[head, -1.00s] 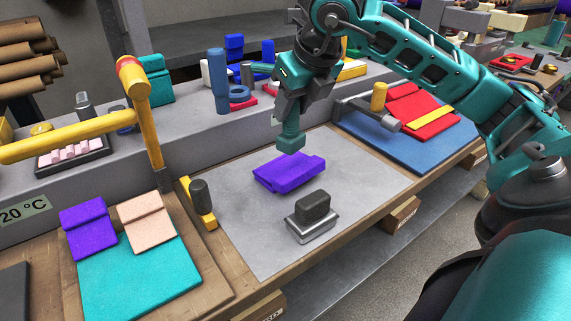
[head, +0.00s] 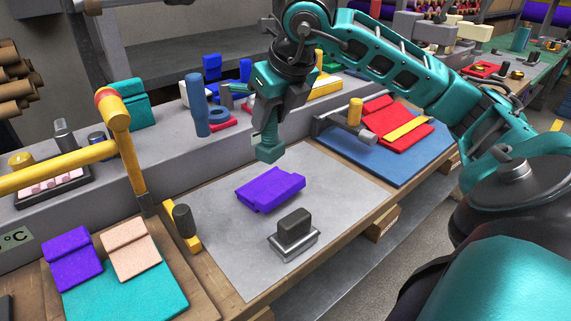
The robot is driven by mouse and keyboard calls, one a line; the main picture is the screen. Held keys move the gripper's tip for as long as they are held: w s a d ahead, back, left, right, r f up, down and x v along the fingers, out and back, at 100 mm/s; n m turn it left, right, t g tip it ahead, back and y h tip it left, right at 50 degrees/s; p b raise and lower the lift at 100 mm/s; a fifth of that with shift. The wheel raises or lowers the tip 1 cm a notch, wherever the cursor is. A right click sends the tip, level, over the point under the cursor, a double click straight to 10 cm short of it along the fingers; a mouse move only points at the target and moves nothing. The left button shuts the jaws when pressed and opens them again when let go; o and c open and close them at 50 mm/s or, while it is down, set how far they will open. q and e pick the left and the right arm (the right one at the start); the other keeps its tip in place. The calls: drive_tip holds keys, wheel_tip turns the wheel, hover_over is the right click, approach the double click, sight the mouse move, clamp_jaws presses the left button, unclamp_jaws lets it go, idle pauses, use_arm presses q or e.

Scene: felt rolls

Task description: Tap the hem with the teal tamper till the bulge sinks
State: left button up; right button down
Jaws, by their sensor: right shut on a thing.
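My right gripper (head: 270,120) is shut on the teal tamper (head: 268,149) and holds it with its block end down. The tamper hangs just beyond the purple felt piece (head: 270,191), with a small gap showing between them in the picture. The felt lies on the grey sheet in the middle of the bench. A raised fold, seemingly the hem, runs along it; I cannot tell how high any bulge stands. My left gripper is out of view.
A dark-handled metal block (head: 294,230) sits on the grey sheet (head: 225,250) in front of the felt. A yellow post with a bar (head: 124,130) stands at left. Red felt (head: 405,130) lies on a blue mat at right. The sheet around the felt is mostly bare.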

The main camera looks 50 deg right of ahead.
drive_tip(key=shift+r, duration=0.1)
idle(0.4)
wheel_tip(320, 180, up, 5)
drive_tip(key=p, duration=0.4)
